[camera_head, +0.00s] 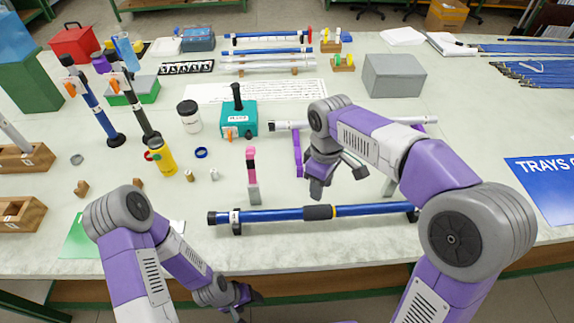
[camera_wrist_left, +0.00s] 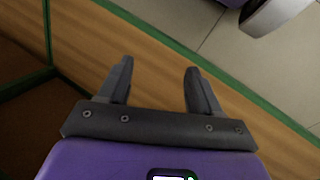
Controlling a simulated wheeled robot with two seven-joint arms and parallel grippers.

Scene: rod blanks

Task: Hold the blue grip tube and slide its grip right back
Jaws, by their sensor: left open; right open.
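The blue grip tube (camera_head: 275,215) lies level across two low stands near the front edge of the table. Its black grip (camera_head: 319,212) with yellowish edges sits about mid-length, and a black cap is at the left end. My right gripper (camera_head: 338,180) is open and empty, pointing down behind and above the tube, near the grip. My left gripper (camera_head: 247,296) is low in front of the table edge, apart from the tube. The left wrist view shows its two fingers (camera_wrist_left: 159,70) spread with nothing between them. The tube is not in that view.
A pink-topped upright piece (camera_head: 251,168) stands just behind the tube. A teal box (camera_head: 238,120), a yellow bottle (camera_head: 160,155) and a white jar (camera_head: 189,118) are further back. A grey box (camera_head: 394,77) stands at the back right. Table right of the tube is mostly clear.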

